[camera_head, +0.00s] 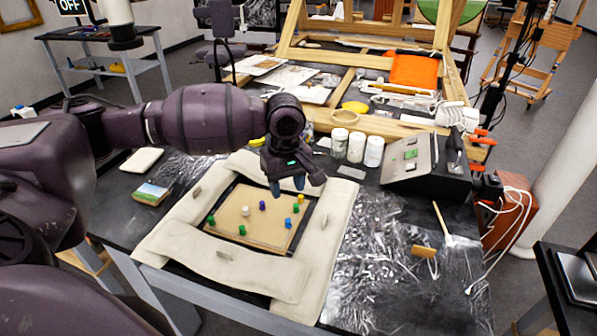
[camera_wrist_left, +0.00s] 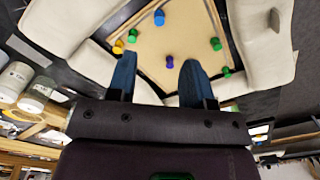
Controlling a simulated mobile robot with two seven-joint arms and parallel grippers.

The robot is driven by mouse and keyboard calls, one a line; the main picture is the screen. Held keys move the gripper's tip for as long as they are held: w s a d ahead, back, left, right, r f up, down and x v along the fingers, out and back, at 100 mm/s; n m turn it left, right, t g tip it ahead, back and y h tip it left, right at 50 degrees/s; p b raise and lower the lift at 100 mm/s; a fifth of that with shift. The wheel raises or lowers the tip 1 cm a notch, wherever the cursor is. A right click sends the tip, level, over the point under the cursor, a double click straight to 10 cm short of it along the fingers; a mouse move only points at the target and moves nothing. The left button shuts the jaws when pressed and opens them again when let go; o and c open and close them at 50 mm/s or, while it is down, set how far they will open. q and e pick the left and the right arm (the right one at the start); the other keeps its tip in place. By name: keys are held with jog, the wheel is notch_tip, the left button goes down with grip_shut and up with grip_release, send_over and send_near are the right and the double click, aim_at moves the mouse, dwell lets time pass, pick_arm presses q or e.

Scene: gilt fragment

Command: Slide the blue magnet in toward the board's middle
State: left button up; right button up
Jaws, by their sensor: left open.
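The blue magnet (camera_head: 288,223) stands on the tan board (camera_head: 262,236) near its right edge in the head view. In the left wrist view the blue magnet (camera_wrist_left: 159,17) is near the top, apart from my fingers. My left gripper (camera_head: 287,186) is open and empty, with its blue fingertips above the board's far right part. In the wrist view its two fingers (camera_wrist_left: 157,68) are spread, with the purple magnet (camera_wrist_left: 170,62) showing between them. My right gripper is in neither view.
Yellow (camera_head: 301,199), white (camera_head: 245,211) and several green magnets (camera_head: 242,230) share the board. Pale padded cushions (camera_head: 190,238) surround it. White jars (camera_head: 356,147) and a grey control box (camera_head: 425,160) stand behind.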

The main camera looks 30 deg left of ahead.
aim_at(288, 220)
pick_arm(q)
notch_tip(288, 220, down, 10)
jog(key=shift+b, duration=1.05)
jog(key=shift+f, duration=0.35)
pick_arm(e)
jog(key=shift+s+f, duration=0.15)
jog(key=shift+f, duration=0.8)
pick_arm(q)
jog(key=shift+c, duration=0.5)
grip_shut()
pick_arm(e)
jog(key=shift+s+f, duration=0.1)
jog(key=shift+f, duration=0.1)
